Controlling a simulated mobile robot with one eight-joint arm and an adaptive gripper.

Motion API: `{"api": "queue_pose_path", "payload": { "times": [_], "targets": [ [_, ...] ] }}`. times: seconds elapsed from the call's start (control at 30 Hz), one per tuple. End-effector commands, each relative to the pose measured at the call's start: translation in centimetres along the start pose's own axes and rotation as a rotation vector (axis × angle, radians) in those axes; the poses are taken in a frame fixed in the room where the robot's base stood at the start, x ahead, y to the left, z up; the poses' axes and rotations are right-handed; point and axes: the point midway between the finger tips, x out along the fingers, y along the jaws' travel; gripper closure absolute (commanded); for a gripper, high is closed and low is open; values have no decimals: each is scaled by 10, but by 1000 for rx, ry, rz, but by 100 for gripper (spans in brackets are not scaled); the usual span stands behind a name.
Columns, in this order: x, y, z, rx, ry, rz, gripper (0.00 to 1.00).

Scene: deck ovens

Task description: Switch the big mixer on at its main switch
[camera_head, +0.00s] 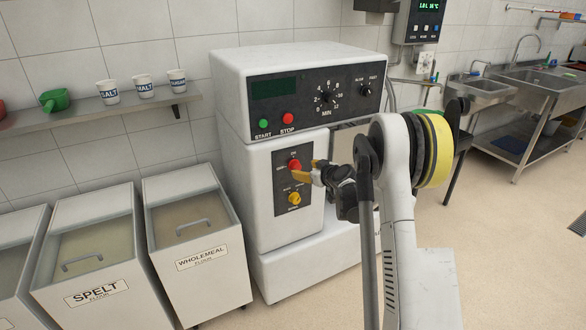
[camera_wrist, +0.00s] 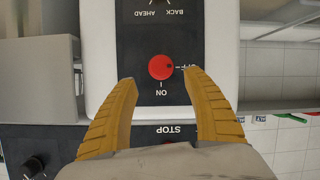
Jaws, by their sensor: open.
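The big mixer (camera_head: 262,235) is a white machine with a black upper panel (camera_head: 345,78) and a smaller black lower panel (camera_head: 306,212). The red main switch (camera_head: 294,165) is a round knob on the lower panel. In the wrist view the red main switch (camera_wrist: 160,68) shows with the marks ON and OFF, picture upside down; which mark it points to is too small to tell. My gripper (camera_head: 300,175) is open at the lower panel. In the wrist view my gripper (camera_wrist: 160,77) has its yellow fingers spread to either side of the knob; contact cannot be told.
A yellow knob (camera_head: 294,199) sits just below the red one. Green START (camera_head: 264,123) and red STOP (camera_head: 288,118) buttons sit above. Flour bins (camera_head: 195,245) stand left of the mixer; a steel sink (camera_head: 520,85) is at the back right. Floor at right is clear.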

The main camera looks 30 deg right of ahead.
Motion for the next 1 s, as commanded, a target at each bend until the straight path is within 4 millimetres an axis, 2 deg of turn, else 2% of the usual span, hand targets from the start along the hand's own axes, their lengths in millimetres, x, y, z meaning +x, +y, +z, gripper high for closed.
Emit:
{"api": "queue_pose_path", "payload": {
  "times": [0.1, 0.33, 0.5, 0.77, 0.93, 1.0],
  "targets": [
    [27, -2, 4, -1, -1, -2, 41],
    [64, -1, 2, 0, -1, -1, 41],
    [74, -1, 1, 0, -1, -1, 41],
    [74, -1, 0, 0, -1, -1, 41],
    [74, -1, 0, 0, -1, -1, 92],
    [74, -1, 0, 0, -1, -2, 93]
  ]
}}
